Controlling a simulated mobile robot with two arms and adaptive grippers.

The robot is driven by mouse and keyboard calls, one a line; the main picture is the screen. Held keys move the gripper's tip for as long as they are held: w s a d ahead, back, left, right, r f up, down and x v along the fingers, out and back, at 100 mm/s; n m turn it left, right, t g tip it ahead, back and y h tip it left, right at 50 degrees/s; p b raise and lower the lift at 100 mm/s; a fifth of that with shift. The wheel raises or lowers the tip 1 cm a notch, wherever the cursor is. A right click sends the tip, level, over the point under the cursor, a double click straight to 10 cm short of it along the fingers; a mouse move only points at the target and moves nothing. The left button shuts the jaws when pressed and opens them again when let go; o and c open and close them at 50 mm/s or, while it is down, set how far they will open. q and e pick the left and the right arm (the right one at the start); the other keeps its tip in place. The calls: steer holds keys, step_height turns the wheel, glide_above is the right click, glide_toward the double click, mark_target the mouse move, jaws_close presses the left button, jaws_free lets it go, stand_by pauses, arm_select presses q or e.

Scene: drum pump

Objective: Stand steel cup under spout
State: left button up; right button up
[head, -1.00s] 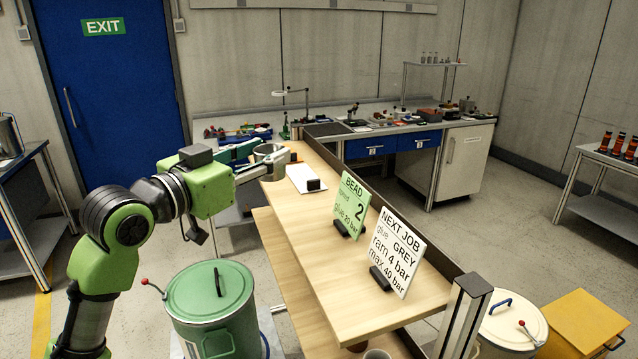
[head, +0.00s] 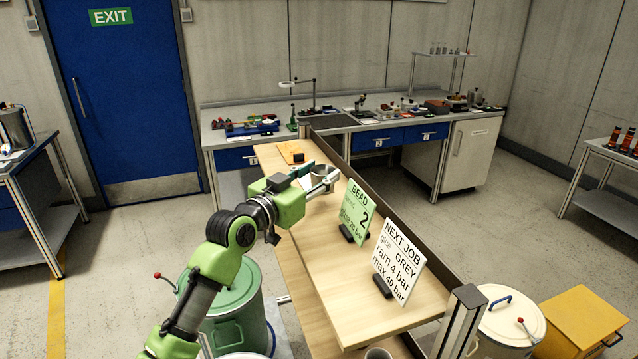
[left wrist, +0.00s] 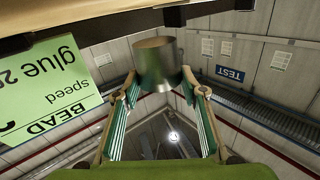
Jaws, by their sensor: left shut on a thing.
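The steel cup (head: 322,172) is in my left gripper (head: 318,184), above the far part of the wooden bench and just left of the green BEAD sign. The left wrist view shows the cup (left wrist: 155,62) between the two fingers of that gripper (left wrist: 157,88), which are shut on it. I cannot make out a spout in either view. My right gripper is not in view.
The green BEAD sign (head: 356,212) and the white NEXT JOB sign (head: 398,262) stand along the right side of the wooden bench (head: 335,290). A lidded green drum (head: 232,300) stands left of it. The near bench top is mostly clear.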

arm_select(q)
step_height(320, 180, down, 2)
steer(key=shift+w+d+f+p, duration=0.15)
steer(key=shift+f+p, duration=0.05)
steer(key=shift+p, duration=0.5)
steer(key=shift+f, duration=0.4)
steer(key=shift+f, duration=0.2)
steer(key=o, duration=1.1)
